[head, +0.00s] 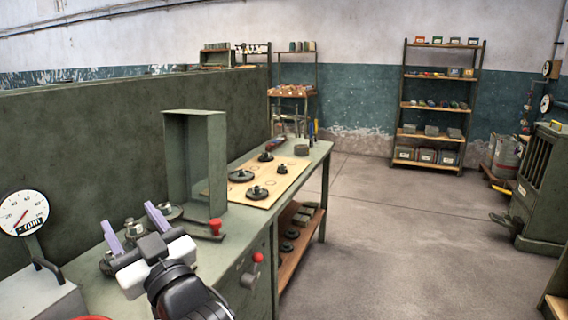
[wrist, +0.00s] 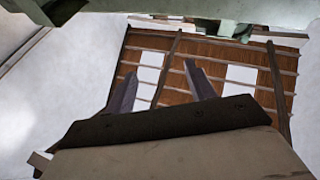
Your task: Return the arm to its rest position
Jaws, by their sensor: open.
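My gripper (head: 134,229) shows at the lower left of the head view, over the near end of the green workbench (head: 210,250). Its two purple-grey fingers stand apart with nothing between them, so it is open. The same fingers show in the wrist view (wrist: 160,88), spread and empty, against a pale wall or ceiling and a brown panelled area with light panes. Part of my arm shows in black and white below the gripper. The rest of the arm is out of view.
A tall open green metal frame (head: 172,165) stands on the bench just beyond my gripper. A board (head: 262,180) with several dark round parts lies farther along. A dial gauge (head: 22,213) is at left. A shelf rack (head: 436,77) stands at the back. The floor (head: 400,240) right of the bench is clear.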

